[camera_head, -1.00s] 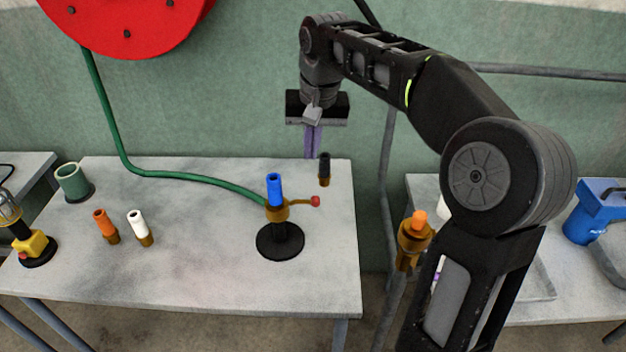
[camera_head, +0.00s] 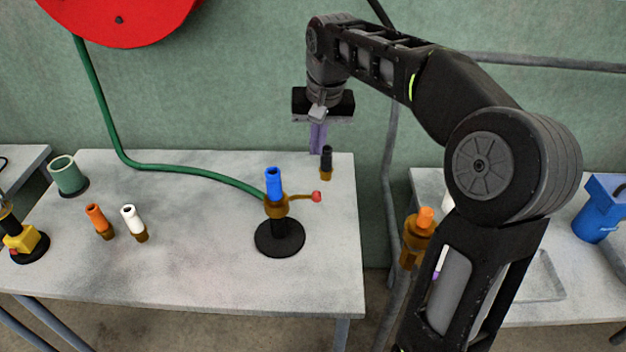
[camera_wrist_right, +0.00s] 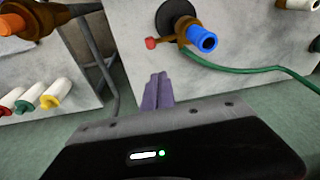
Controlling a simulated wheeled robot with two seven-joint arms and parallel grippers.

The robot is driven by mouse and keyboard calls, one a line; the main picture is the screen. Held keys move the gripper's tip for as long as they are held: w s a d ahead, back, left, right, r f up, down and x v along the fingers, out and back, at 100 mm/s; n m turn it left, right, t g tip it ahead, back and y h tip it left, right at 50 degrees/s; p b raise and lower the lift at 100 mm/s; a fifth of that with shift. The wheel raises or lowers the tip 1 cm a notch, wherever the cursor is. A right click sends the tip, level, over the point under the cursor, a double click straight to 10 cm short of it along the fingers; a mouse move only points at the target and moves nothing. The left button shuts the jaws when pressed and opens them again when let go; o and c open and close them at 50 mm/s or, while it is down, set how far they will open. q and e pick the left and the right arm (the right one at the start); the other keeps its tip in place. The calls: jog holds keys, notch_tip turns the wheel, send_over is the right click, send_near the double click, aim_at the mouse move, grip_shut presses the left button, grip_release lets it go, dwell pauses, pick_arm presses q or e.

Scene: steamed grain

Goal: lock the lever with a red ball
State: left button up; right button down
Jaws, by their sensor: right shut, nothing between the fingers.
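The lever with a red ball (camera_head: 316,196) sticks out to the right from the brass fitting (camera_head: 277,208) on a black round stand (camera_head: 280,239). A blue nozzle (camera_head: 274,183) stands upright in that fitting, and the green hose joins it. My right gripper (camera_head: 318,138) hangs over the table's back edge, behind the lever and apart from it. Its purple fingers are shut and empty. In the right wrist view the fingers (camera_wrist_right: 157,92) point toward the red ball (camera_wrist_right: 151,43) with a gap between. My left gripper is not in view.
A black nozzle (camera_head: 326,163) stands at the back right of the table (camera_head: 190,270), close to my right fingers. Orange (camera_head: 97,220) and white (camera_head: 133,222) nozzles and a green cup (camera_head: 67,175) stand left. A brass fitting with an orange top (camera_head: 417,237) is beside my right arm.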

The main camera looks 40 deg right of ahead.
send_over(307, 196)
jog(key=w+d, duration=0.2)
jog(key=d, duration=0.1)
jog(key=s+x, duration=0.1)
jog(key=x, duration=0.6)
jog(key=s+f, duration=0.1)
jog(key=s+a+f+p, duration=0.1)
jog(key=f, duration=0.1)
jog(key=shift+s+a, duration=0.15)
jog(key=shift+a, duration=0.05)
